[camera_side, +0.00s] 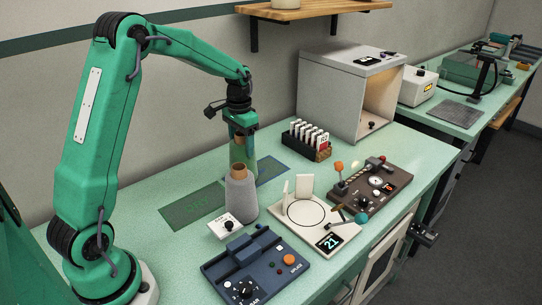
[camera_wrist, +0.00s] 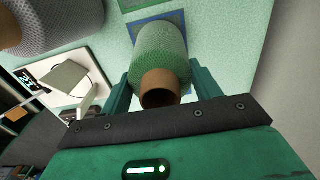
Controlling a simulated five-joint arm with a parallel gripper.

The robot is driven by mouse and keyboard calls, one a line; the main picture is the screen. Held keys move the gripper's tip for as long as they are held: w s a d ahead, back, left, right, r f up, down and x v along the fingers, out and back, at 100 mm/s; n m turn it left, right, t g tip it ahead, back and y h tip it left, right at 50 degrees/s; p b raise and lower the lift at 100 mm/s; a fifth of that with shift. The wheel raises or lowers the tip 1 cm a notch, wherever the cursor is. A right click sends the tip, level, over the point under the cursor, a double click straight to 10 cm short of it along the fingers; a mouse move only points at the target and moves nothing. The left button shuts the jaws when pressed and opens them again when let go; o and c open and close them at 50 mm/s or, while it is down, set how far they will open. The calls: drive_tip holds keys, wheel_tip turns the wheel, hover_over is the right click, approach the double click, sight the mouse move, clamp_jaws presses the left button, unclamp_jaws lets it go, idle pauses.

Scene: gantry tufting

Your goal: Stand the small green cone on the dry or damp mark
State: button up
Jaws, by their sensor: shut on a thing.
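The small green cone (camera_side: 246,158) is a green yarn cone with a brown core, upright behind a larger grey cone (camera_side: 242,200). My gripper (camera_side: 240,136) is shut on its upper part from above. In the wrist view the green cone (camera_wrist: 162,58) sits between my two fingers (camera_wrist: 160,90). A blue-edged mark (camera_side: 272,168) lies around its far end; it also shows in the wrist view (camera_wrist: 179,16). A green mark (camera_side: 190,206) lies to the left on the table. The cone's foot is partly hidden, so I cannot tell whether it touches the table.
The grey cone stands close in front of the green cone. A scale (camera_side: 318,228), a blue control box (camera_side: 255,266), a brown gauge box (camera_side: 371,188) and a card rack (camera_side: 307,143) stand around. A white booth (camera_side: 335,90) is behind.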

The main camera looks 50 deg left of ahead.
drive_tip(key=o, duration=1.4)
drive_tip(key=shift+f, duration=0.1)
drive_tip(key=shift+c, duration=0.2)
wheel_tip(320, 180, up, 12)
drive_tip(key=shift+f, duration=0.15)
drive_tip(key=shift+r, duration=0.3)
